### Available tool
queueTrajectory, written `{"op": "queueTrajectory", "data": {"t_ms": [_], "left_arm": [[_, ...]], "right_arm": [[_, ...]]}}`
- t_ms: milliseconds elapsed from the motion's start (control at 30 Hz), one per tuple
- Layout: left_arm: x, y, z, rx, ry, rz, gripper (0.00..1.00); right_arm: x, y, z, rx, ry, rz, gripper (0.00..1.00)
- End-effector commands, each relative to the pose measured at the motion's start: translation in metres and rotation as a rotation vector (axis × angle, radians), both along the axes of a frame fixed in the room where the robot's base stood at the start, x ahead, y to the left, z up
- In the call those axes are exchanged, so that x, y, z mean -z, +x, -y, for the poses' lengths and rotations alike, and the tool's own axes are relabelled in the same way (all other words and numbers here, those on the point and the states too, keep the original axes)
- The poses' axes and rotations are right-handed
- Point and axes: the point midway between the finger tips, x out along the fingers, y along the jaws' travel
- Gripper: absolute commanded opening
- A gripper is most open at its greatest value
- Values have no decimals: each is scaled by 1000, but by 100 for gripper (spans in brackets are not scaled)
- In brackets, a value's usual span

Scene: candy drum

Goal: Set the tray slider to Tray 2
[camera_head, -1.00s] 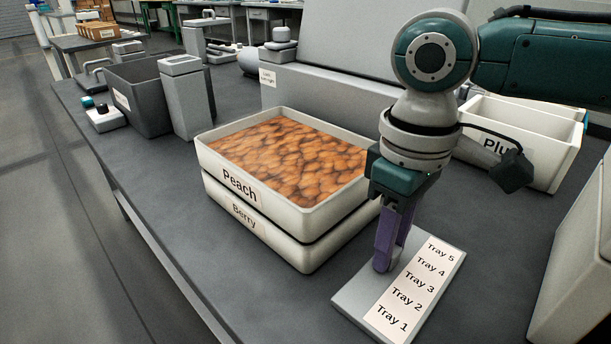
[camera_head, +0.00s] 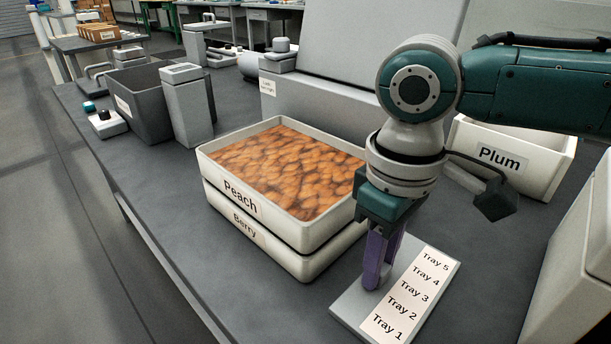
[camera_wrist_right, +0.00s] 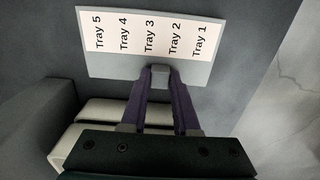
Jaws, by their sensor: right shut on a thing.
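The tray slider panel (camera_head: 348,308) is a light grey plate on the bench, with a pale label strip (camera_head: 408,295) reading Tray 1 at the near end to Tray 5 at the far end. My right gripper (camera_head: 373,284) points down over the panel's left part, its purple fingers shut on the slider knob. In the right wrist view the small grey knob (camera_wrist_right: 159,74) sits between the fingertips (camera_wrist_right: 160,76), roughly between the Tray 3 and Tray 2 labels. In the head view the fingers hide the knob. My left gripper is not in view.
A Peach tray (camera_head: 222,176) filled with orange-brown pieces is stacked on a Berry tray (camera_head: 222,212), close left of my gripper. A Plum tray (camera_head: 540,170) stands behind my right arm. A grey bin (camera_head: 145,105) and a grey block (camera_head: 187,105) stand farther back left.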

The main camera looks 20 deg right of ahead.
Motion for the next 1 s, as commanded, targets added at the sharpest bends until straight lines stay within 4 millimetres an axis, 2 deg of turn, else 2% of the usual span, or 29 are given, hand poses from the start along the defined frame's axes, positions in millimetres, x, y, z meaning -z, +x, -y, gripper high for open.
{"op": "queueTrajectory", "data": {"t_ms": [33, 67, 367, 400, 633, 867, 1000], "left_arm": [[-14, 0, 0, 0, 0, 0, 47], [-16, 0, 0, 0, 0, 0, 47], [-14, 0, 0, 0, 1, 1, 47], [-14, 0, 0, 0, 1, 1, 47], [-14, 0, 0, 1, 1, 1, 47], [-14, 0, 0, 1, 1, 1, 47], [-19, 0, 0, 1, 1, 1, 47]], "right_arm": [[-6, -4, -7, -2, 3, -6, 0], [-6, -5, -10, -2, 3, -6, 0], [0, -6, -12, -1, 1, -2, 0], [0, -6, -12, -1, 1, -2, 32], [0, -6, -12, -1, 1, -2, 58], [0, -6, -12, -1, 2, -1, 60], [-11, -5, -12, 0, 2, 0, 60]]}}
